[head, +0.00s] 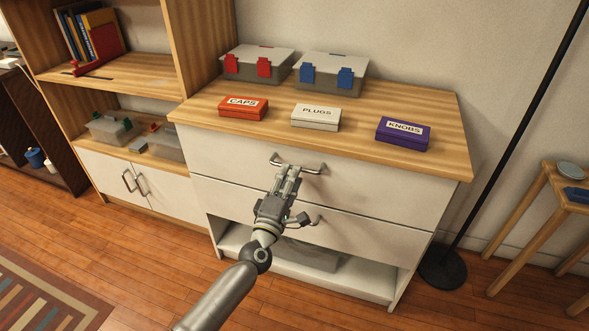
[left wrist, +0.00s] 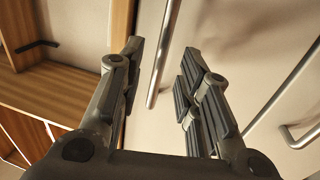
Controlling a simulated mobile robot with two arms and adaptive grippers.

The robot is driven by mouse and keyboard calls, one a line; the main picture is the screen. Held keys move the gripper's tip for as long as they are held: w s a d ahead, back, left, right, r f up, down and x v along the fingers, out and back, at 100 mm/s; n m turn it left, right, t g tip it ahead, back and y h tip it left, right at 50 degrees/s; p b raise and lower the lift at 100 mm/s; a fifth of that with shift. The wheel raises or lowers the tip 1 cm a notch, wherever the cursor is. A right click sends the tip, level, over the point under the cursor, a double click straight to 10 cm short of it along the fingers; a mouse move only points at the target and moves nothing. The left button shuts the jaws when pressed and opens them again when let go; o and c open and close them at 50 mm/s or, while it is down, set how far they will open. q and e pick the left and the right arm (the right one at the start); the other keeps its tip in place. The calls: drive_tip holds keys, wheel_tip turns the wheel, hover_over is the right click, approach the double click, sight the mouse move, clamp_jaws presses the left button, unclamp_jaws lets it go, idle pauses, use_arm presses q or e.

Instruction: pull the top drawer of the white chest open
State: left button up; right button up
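The white chest (head: 213,212) has a wooden top and stands against the wall. Its top drawer (head: 375,190) looks shut, with its front level with the drawer below. The top drawer's bar handle (head: 311,170) is partly covered by my left gripper (head: 289,172). In the left wrist view my left gripper (left wrist: 162,52) is open, with the handle bar (left wrist: 164,50) showing between its fingers and a gap on each side. I cannot tell how deep the bar sits between them. My right gripper is not in view.
The lower drawer's handle (head: 317,219) is close below my left gripper. Orange (head: 243,115), white (head: 315,125) and purple (head: 402,145) labelled boxes and two lidded bins stand on the chest. A black lamp base (head: 442,270) stands on the floor at the right.

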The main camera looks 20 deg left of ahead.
use_arm(q)
drive_tip(key=shift+w+d+r, duration=0.1)
drive_tip(key=shift+w+r, duration=0.1)
drive_tip(key=shift+w, duration=0.8)
drive_tip(key=shift+w+r, duration=0.15)
drive_tip(key=shift+w, duration=0.8)
drive_tip(key=shift+c, duration=0.4)
clamp_jaws()
